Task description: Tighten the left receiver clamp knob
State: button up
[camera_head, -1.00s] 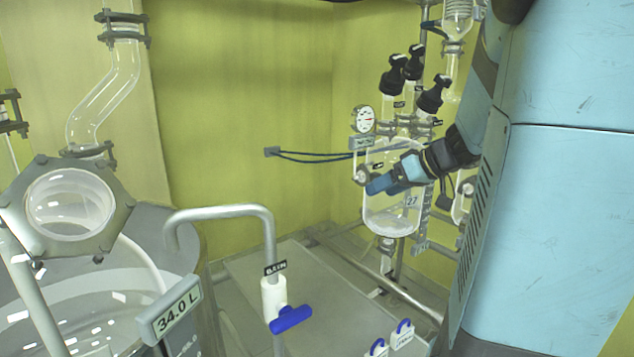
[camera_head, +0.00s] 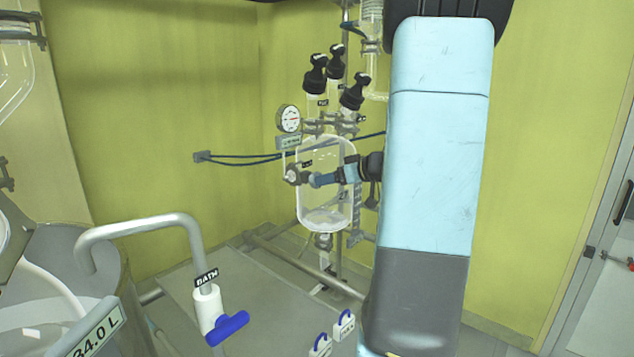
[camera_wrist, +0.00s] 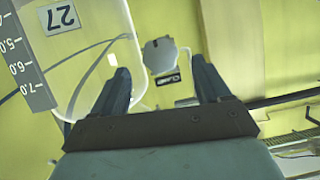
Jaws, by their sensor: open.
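The left receiver (camera_head: 325,212) is a clear glass vessel on a rack at the back corner. A round grey clamp knob (camera_head: 292,174) sits at its left edge, below the gauge. In the wrist view, the knob (camera_wrist: 159,56) shows as a grey disc with a small label beside it, ahead of the gap between my fingers. My gripper (camera_head: 313,180) is in front of the glass, just right of the knob. The wrist view shows my gripper (camera_wrist: 162,80) open and empty, its fingers apart from the knob. The knob's far side is hidden.
A gauge (camera_head: 289,118) and black-capped valves (camera_head: 335,62) stand above the receiver. A bath pipe with a blue handle (camera_head: 227,327) stands in front.

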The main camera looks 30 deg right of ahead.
jog(key=shift+x, duration=3.15)
jog(key=c, duration=1)
jog(key=shift+m+y, duration=0.4)
jog(key=shift+m, duration=0.1)
jog(key=o, duration=1)
jog(key=v, duration=1.4)
jog(key=shift+w, duration=0.1)
